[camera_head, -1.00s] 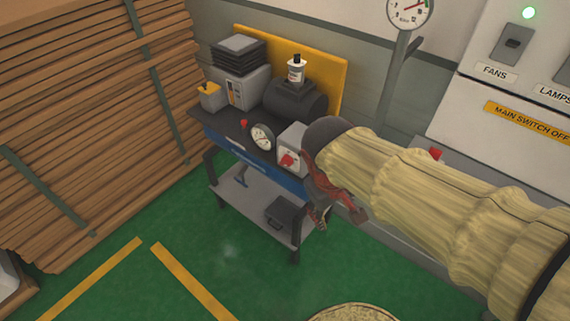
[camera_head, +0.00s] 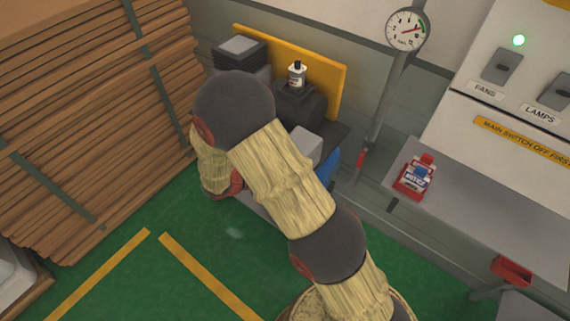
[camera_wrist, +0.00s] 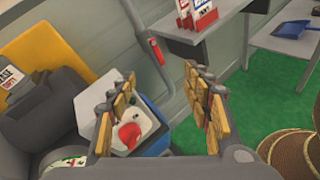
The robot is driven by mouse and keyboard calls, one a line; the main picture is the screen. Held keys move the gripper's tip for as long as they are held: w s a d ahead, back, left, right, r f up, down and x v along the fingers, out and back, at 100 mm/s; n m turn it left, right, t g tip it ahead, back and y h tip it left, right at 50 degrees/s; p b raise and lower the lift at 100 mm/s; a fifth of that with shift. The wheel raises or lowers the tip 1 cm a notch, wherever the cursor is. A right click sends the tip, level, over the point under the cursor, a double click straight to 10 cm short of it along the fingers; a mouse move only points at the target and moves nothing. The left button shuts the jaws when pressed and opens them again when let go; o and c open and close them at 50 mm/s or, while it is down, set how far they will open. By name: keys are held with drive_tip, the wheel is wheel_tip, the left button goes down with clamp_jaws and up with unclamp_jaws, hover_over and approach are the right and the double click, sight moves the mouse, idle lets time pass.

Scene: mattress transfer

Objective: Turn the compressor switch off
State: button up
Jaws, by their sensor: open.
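The compressor switch shows in the wrist view as a red knob (camera_wrist: 131,134) on the pale face of a grey box (camera_wrist: 105,105). The left finger of my open gripper (camera_wrist: 160,112) is in front of part of the box, close beside the knob. The right finger is well to the right, and nothing is held between them. I cannot tell whether the left finger touches the box. In the head view the top of the grey box (camera_head: 303,143) shows, but my arm hides its knob and my gripper.
A dark compressor (camera_head: 296,102) with a bottle (camera_head: 297,74) on it stands behind the box, before a yellow board (camera_head: 327,85). A pipe with a red handle (camera_head: 362,158) and a grey shelf (camera_head: 480,205) are to the right. Stacked planks (camera_head: 90,120) fill the left.

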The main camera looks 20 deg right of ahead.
drive_tip(key=w+a+f+n+t+p, duration=0.4)
drive_tip(key=a+f+n+t+p, duration=0.1)
drive_tip(key=a+f+n+t, duration=0.45)
drive_tip(key=f+x, duration=0.1)
drive_tip(key=x, duration=0.8)
drive_tip(key=shift+s+d+f+g, duration=0.25)
drive_tip(key=shift+s+f+g, duration=0.1)
drive_tip(key=shift+s, duration=0.05)
drive_tip(key=shift+c, duration=0.4)
drive_tip(key=c, duration=1.1)
